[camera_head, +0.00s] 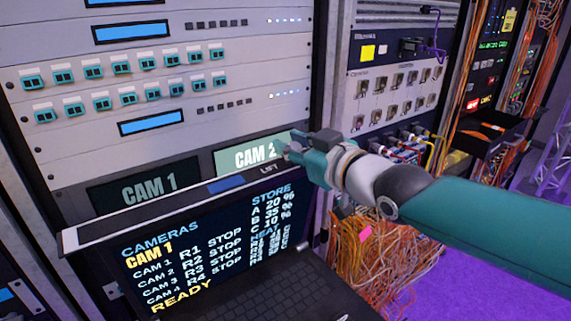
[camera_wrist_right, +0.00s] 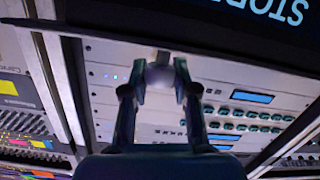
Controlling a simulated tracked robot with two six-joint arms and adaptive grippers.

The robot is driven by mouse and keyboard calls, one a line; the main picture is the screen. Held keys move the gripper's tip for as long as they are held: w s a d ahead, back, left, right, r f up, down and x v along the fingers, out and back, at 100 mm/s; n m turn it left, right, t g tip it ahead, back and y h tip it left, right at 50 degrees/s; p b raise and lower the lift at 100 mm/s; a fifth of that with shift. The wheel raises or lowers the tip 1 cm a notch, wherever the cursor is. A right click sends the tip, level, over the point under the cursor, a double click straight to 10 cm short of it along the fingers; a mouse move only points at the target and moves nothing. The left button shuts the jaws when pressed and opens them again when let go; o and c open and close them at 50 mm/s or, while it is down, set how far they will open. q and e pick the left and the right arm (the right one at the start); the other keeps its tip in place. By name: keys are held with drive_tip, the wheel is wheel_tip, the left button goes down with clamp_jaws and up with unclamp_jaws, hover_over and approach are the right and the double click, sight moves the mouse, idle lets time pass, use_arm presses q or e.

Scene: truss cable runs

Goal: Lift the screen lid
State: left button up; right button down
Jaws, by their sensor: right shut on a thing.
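The screen lid (camera_head: 215,240) stands raised and tilted back above a dark keyboard, its lit screen showing camera and store text. Its pale top edge carries the word LIFT (camera_head: 268,168). My right gripper (camera_head: 292,148) is at the right end of that edge, close to the LIFT mark. In the right wrist view, my right gripper (camera_wrist_right: 160,75) is shut on a small rounded grey piece between its fingertips, which seems to belong to the lid. Part of the lid (camera_wrist_right: 240,18) shows there upside down at the top. My left gripper is out of view.
The dark keyboard (camera_head: 285,300) lies in front of the lid. Behind stands a rack panel with rows of teal connectors (camera_head: 121,65) and two CAM displays (camera_head: 140,187). Orange cables (camera_head: 375,255) hang below my right arm, beside a purple floor (camera_head: 480,285).

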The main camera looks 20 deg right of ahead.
drive_tip(key=shift+w+f, duration=0.25)
drive_tip(key=shift+w, duration=0.45)
drive_tip(key=shift+w+a, duration=0.1)
drive_tip(key=shift+w, duration=0.1)
drive_tip(key=shift+f, duration=0.1)
drive_tip(key=shift+a+f, duration=0.15)
drive_tip(key=shift+f, duration=0.1)
drive_tip(key=c, duration=1.2)
unclamp_jaws()
drive_tip(key=shift+o, duration=1.3)
drive_tip(key=shift+w+d, duration=0.1)
drive_tip(key=shift+d, duration=0.1)
drive_tip(key=shift+a+r, duration=0.15)
drive_tip(key=shift+r, duration=0.05)
